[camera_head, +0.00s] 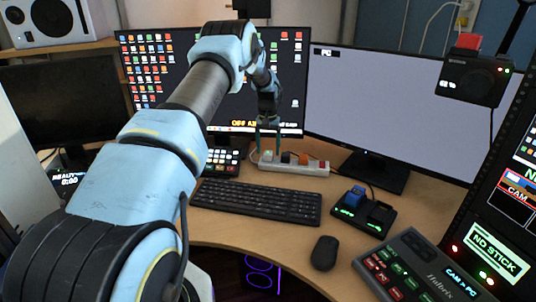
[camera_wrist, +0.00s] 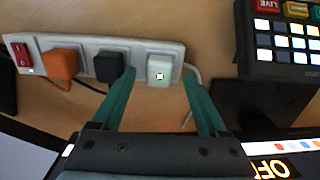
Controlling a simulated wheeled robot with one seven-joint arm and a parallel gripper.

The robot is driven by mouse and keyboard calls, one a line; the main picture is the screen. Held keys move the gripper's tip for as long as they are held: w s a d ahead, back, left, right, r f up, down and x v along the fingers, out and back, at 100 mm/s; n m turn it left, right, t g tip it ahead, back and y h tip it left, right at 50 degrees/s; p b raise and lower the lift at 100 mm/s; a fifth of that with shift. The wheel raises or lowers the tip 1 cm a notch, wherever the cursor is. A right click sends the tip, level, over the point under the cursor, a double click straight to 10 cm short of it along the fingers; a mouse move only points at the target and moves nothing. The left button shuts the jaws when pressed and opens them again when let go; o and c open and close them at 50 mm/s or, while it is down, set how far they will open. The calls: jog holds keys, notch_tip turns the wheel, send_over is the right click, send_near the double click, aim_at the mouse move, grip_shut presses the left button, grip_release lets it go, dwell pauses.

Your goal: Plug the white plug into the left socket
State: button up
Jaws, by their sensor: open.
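The power strip (camera_head: 294,166) lies on the desk behind the keyboard. In the wrist view it runs across the upper left (camera_wrist: 90,44). The white plug (camera_wrist: 160,66) sits at the strip's right end in that view, which is the left end in the head view (camera_head: 267,157). It appears to be in or on the left socket; how deep is unclear. My gripper (camera_wrist: 158,74) is open, its green fingers on either side of the white plug, with no clear contact. In the head view my gripper (camera_head: 267,149) points down over the strip's left end.
A black plug (camera_wrist: 108,66) and an orange plug (camera_wrist: 62,63) occupy the strip beside the white one, then a red switch (camera_wrist: 20,54). A button pad (camera_head: 222,161) stands close by, with the keyboard (camera_head: 257,201) in front and monitors (camera_head: 400,105) behind.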

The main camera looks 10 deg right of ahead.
notch_tip(320, 180, up, 9)
jog(key=b, duration=0.1)
jog(key=shift+f+b, duration=0.2)
jog(key=shift+b, duration=0.2)
jog(key=s+a+r+n, duration=0.1)
jog(key=s+a+r, duration=0.2)
jog(key=s+a, duration=0.45)
jog(key=s+a+r+n, duration=0.1)
jog(key=s+a+r, duration=0.2)
jog(key=s+a, duration=0.9)
jog(key=s, duration=0.4)
jog(key=s+a+f+n+t, duration=0.1)
jog(key=s+a, duration=0.5)
jog(key=s, duration=0.3)
jog(key=shift+s+a+f+t, duration=0.15)
jog(key=shift+s+f+t, duration=0.15)
jog(key=shift+s, duration=0.2)
jog(key=shift+c, duration=0.4)
